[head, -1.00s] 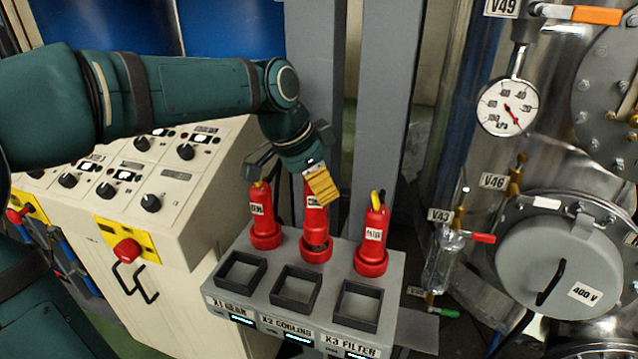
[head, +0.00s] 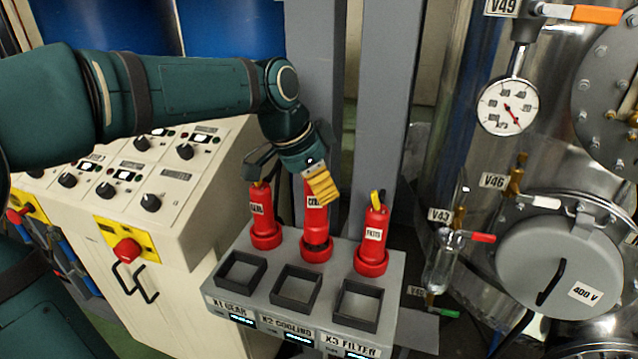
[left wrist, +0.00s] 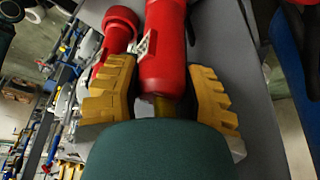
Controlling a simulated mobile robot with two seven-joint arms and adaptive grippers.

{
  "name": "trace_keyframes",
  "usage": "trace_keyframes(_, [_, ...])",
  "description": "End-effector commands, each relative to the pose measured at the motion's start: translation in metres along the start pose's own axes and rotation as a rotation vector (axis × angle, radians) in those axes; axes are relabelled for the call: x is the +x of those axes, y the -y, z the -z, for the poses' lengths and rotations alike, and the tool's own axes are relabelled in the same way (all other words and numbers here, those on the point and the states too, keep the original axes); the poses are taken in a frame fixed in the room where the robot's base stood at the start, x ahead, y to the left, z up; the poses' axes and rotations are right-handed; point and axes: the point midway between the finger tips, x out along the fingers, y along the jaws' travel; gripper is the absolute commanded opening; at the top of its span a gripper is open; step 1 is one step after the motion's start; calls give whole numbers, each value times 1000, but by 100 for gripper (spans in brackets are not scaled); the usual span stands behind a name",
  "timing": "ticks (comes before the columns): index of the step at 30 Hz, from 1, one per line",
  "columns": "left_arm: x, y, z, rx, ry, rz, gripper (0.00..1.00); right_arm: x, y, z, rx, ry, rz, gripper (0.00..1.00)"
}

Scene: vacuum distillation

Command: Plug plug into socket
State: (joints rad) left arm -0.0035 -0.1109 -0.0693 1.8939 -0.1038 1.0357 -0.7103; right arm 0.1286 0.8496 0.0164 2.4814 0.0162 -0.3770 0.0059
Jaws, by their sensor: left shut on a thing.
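Three red plugs stand upright in a row at the back of a grey socket box (head: 236,310). My left gripper (head: 320,186) has its yellow fingers at the top of the middle plug (head: 316,222) and is shut on it. In the left wrist view the yellow fingers (left wrist: 165,95) lie on both sides of this red plug (left wrist: 165,60). The left plug (head: 264,222) and right plug (head: 371,242) stand apart from the gripper. Three square dark-framed sockets, X1 (head: 240,272), X2 (head: 296,288) and X3 (head: 358,305), lie empty in front. My right gripper is not in view.
A cream control cabinet (head: 150,215) with knobs and a red button (head: 126,251) stands to the left. Grey posts (head: 385,110) rise behind the plugs. A steel vessel with a gauge (head: 508,106), valves and a grey cover (head: 560,268) stands to the right.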

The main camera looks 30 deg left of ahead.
Motion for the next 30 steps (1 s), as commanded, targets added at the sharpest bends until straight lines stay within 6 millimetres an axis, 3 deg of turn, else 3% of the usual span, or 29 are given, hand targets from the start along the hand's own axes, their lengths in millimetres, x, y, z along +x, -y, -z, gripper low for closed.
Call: trace_keyframes(30, [21,0,-9,0,0,0,0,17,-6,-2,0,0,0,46])
